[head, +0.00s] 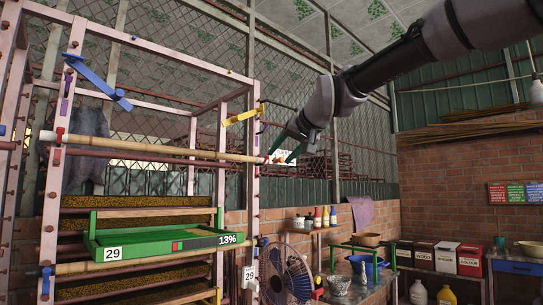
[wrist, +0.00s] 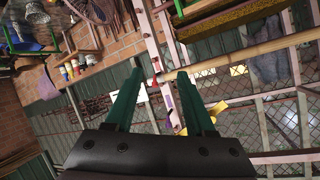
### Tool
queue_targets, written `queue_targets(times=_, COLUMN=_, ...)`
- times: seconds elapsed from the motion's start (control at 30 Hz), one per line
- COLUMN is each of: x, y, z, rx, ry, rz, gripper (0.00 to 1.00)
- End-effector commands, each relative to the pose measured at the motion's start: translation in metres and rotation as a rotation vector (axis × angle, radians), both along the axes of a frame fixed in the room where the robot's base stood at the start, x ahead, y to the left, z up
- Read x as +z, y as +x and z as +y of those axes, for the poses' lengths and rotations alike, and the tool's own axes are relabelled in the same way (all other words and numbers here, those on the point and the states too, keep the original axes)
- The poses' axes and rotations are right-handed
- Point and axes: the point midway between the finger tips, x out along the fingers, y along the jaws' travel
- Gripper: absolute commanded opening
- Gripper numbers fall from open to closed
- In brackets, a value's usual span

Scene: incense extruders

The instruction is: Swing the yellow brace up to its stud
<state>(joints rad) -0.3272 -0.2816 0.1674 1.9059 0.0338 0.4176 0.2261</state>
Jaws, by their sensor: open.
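The yellow brace (head: 243,116) is a short bar at the upper part of the rack's right front post, slightly tilted with its left end lower. In the wrist view a yellow piece, likely the brace (wrist: 215,110), shows partly hidden behind the right finger. My gripper (head: 281,156) is open and empty, below and right of the brace, near the right end of a bamboo pole. Its two green fingers stand apart in the wrist view (wrist: 159,72). I cannot tell which stud belongs to the brace.
The pink rack post (head: 251,180) stands beside my gripper. A bamboo pole (head: 160,148) crosses the rack front above a green tray (head: 165,243). A blue brace (head: 95,80) sits at upper left. A fan (head: 288,275) and shelf with bottles stand below right.

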Motion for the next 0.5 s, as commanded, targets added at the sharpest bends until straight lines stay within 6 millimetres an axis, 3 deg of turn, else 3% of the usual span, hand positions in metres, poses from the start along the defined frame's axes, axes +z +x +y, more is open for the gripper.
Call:
queue_targets(times=0.13, x=-0.0061, y=-0.0033, z=-0.0109, rx=-0.015, ry=-0.009, rz=0.014, gripper=0.55)
queue_targets(times=0.5, x=-0.0074, y=-0.0037, z=-0.0119, rx=-0.016, ry=-0.010, rz=0.017, gripper=0.55)
